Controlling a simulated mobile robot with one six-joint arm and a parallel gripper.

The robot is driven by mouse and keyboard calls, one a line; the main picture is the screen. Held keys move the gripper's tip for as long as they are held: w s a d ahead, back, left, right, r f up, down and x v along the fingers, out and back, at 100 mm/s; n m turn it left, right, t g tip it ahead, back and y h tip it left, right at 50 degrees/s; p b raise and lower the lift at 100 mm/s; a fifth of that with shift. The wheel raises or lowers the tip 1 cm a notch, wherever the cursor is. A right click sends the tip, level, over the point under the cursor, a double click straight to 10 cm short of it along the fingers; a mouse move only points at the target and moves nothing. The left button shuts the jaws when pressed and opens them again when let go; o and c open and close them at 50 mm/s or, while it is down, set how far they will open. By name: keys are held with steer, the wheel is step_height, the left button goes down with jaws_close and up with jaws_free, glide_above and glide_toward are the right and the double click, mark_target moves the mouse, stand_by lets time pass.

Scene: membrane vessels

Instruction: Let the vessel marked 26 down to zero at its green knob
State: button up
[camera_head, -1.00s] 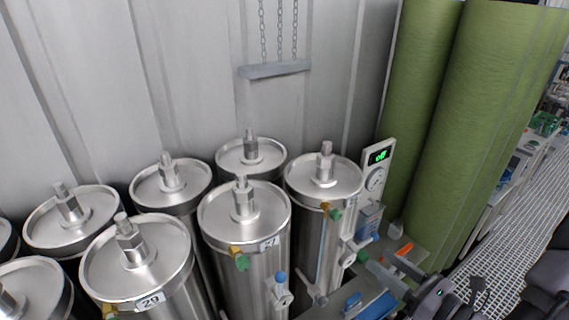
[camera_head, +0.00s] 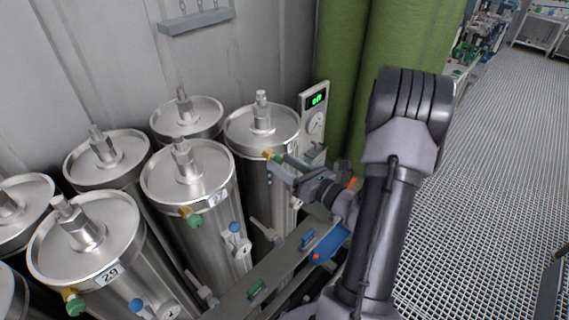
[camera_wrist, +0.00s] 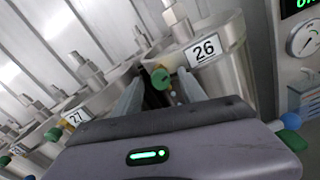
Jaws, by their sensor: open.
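The vessel marked 26 is a steel cylinder with a bolted lid (camera_head: 262,125). In the head view my gripper (camera_head: 280,168) is beside the upper front of vessel 26 and partly covers the knob.
Vessel 27 (camera_head: 188,170) stands to the left, with its own green knob (camera_head: 194,221) and a blue knob (camera_head: 235,227). Vessel 29 (camera_head: 85,240) is farther left. A panel with a green readout and dial (camera_head: 315,123) stands right of 26. The grating floor at right is open.

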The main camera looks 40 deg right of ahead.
jaws_close()
stand_by(0.3)
steer(key=m+p, duration=0.3)
steer(key=m, duration=0.2)
steer(key=shift+r+p, duration=0.15)
steer(key=shift+p, duration=0.2)
steer(key=m+p, duration=0.4)
steer(key=m, duration=0.2)
steer(key=m+p, duration=0.3)
steer(key=m, duration=0.2)
steer(key=shift+m, duration=0.4)
steer(key=shift+f+m+p, duration=0.2)
steer(key=shift+m+p, duration=0.85)
steer(key=shift+m, duration=1.15)
